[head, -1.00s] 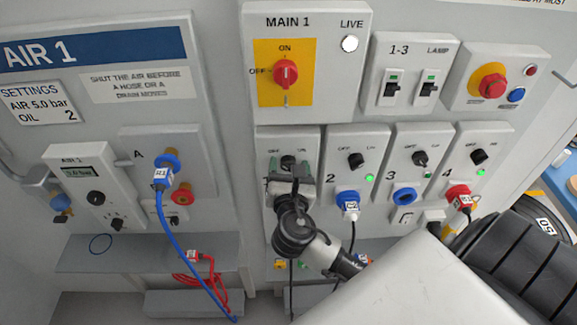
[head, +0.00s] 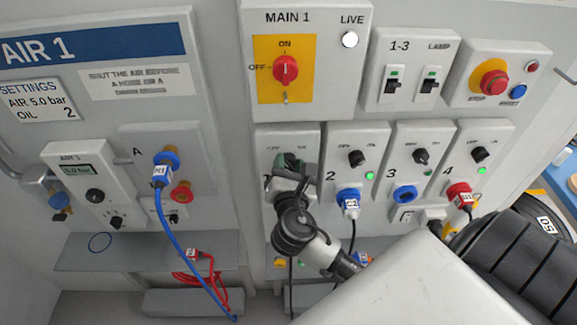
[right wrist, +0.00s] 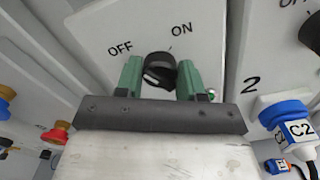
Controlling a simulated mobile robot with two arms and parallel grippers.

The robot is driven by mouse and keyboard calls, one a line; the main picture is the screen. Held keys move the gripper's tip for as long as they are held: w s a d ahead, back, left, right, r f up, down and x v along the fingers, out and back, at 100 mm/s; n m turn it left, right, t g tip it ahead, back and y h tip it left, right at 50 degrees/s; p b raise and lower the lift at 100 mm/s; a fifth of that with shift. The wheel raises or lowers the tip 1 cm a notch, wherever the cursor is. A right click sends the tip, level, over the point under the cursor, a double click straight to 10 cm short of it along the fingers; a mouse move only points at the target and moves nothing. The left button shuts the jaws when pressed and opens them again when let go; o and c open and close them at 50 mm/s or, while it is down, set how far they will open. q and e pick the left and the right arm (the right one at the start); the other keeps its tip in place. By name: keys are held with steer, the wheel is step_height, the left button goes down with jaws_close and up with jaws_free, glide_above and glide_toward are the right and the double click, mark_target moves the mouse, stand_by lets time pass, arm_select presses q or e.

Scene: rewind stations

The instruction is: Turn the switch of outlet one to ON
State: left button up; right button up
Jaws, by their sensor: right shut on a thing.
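Outlet one's panel (head: 308,138) is at the left of the outlet row in the head view. Its black rotary switch (right wrist: 158,70) sits between the OFF and ON labels in the right wrist view. My right gripper (head: 294,172) is at this switch, its green fingers on either side of the knob; the fingers also show in the wrist view (right wrist: 158,82). It is shut on the switch. The gripper and wrist hide most of the switch and the outlet's socket in the head view. I cannot tell exactly where the pointer stands. My left gripper is not in view.
Outlet two (head: 330,144), with a blue C2 plug (head: 350,203), stands close to the right. The MAIN 1 switch (head: 286,70) is above. Blue (head: 174,240) and red (head: 205,278) hoses hang at the left. A grey shelf (head: 130,252) is below.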

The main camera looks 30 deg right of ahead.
steer(key=m+b, duration=0.1)
steer(key=m, duration=0.2)
steer(key=shift+f+m, duration=0.15)
steer(key=shift+m, duration=0.15)
steer(key=m+b, duration=0.2)
steer(key=m, duration=0.2)
steer(key=shift+m, duration=0.3)
steer(key=m+b, duration=0.1)
steer(key=m, duration=0.3)
steer(key=shift+b, duration=0.35)
steer(key=shift+m+b, duration=0.5)
steer(key=shift+m, duration=1.2)
steer(key=o, duration=0.9)
